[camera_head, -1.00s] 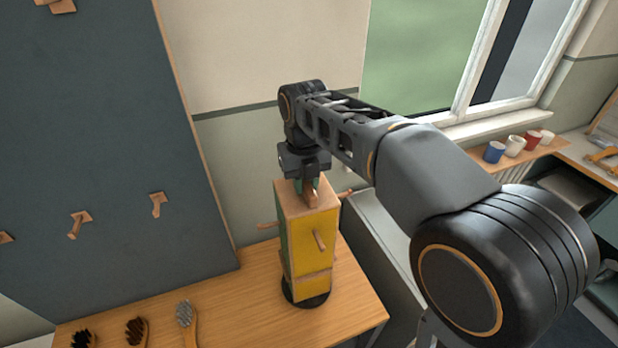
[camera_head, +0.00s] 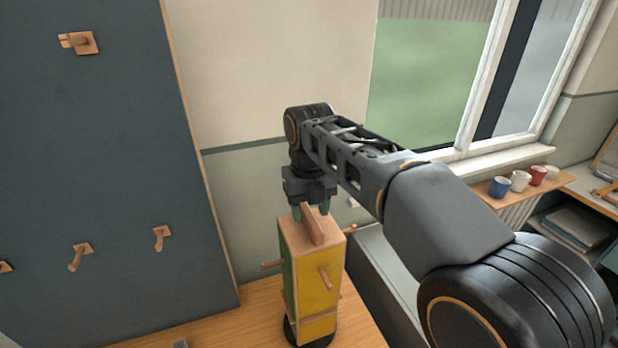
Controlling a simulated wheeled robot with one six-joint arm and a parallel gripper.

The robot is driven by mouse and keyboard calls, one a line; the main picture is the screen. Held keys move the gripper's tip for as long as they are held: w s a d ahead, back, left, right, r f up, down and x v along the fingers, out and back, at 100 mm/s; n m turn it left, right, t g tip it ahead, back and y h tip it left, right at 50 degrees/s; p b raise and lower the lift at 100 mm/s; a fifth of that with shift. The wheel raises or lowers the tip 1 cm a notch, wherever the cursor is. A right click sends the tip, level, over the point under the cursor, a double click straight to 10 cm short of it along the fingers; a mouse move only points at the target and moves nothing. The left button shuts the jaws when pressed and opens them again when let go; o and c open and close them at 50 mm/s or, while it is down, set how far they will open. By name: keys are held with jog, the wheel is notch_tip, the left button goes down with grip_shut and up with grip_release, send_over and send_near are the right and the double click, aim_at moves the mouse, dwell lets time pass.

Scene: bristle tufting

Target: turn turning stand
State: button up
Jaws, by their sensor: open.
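The turning stand (camera_head: 320,281) is an upright block with a yellow face, a green face and a wooden top, standing on a round black base (camera_head: 310,334). Wooden pegs stick out from its sides, one from the yellow face (camera_head: 326,278). A wooden bar handle (camera_head: 313,228) stands up on its top. My gripper (camera_head: 311,211) points down just over the top, open, with its green-tipped fingers on either side of the handle's upper part. I cannot tell whether a finger touches the handle.
The stand is on a wooden table (camera_head: 258,304) with bare wood to its left. A dark pegboard (camera_head: 110,190) with wooden pegs rises at the left. A window is behind my arm. Several cups (camera_head: 520,180) stand on a shelf at the right.

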notch_tip(320, 180, up, 11)
dwell(0.4)
jog(key=shift+c, duration=0.3)
